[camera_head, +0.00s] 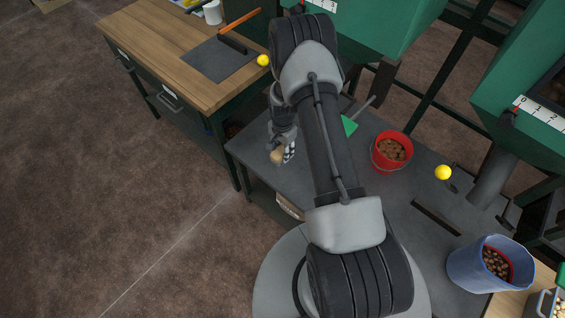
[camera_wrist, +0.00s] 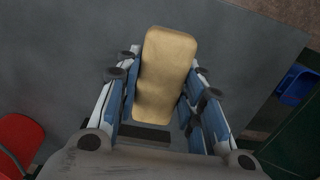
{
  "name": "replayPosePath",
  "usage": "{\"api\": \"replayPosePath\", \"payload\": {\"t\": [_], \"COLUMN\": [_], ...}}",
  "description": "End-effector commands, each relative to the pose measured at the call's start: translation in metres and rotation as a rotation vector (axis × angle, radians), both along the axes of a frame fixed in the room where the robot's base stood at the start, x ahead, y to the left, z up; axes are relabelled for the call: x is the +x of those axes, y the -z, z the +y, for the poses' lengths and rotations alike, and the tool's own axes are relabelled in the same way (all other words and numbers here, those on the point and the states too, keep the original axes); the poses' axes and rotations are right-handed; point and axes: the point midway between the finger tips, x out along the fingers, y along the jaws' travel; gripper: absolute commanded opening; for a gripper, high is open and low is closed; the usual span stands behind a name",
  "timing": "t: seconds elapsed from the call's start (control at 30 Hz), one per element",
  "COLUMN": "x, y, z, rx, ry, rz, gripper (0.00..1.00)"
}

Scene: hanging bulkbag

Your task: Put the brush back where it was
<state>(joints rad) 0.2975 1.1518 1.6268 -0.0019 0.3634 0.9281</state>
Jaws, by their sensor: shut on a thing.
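The brush appears as a tan wooden block (camera_wrist: 166,70) between my gripper's fingers in the wrist view. In the head view, the tan block (camera_head: 277,157) shows at the end of my gripper (camera_head: 289,151), over the left part of the grey table (camera_head: 253,150). My gripper (camera_wrist: 163,82) is shut on the block, with a blue and white finger on either side. Any bristles are hidden, and I cannot tell whether the brush touches the tabletop.
A red bucket (camera_head: 381,160) with brown pieces stands on the grey table, near a green object (camera_head: 350,126). A blue bucket (camera_head: 468,263) stands at right. A wooden bench (camera_head: 150,45) with a dark mat (camera_head: 210,66) adjoins at upper left. Green machines (camera_head: 390,25) overhang the back.

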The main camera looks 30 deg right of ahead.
Motion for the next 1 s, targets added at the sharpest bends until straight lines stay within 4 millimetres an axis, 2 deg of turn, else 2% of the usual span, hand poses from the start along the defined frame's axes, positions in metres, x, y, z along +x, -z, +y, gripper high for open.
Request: {"api": "replayPosePath", "payload": {"t": [0.03,0.1,0.33,0.57,0.97,1.0], "x": [-0.001,0.000,0.000,0.000,0.000,0.000], "y": [0.013,0.022,0.037,0.071,0.076,0.076], "z": [0.000,0.000,0.000,0.000,0.000,0.000], "rx": [0.000,0.000,-0.001,0.000,-0.001,-0.001], "ry": [-0.001,-0.001,-0.001,-0.001,-0.001,-0.001], "rz": [0.002,0.000,-0.001,0.000,-0.001,0.000], "gripper": [0.13,0.13,0.13,0.13,0.13,0.36]}}
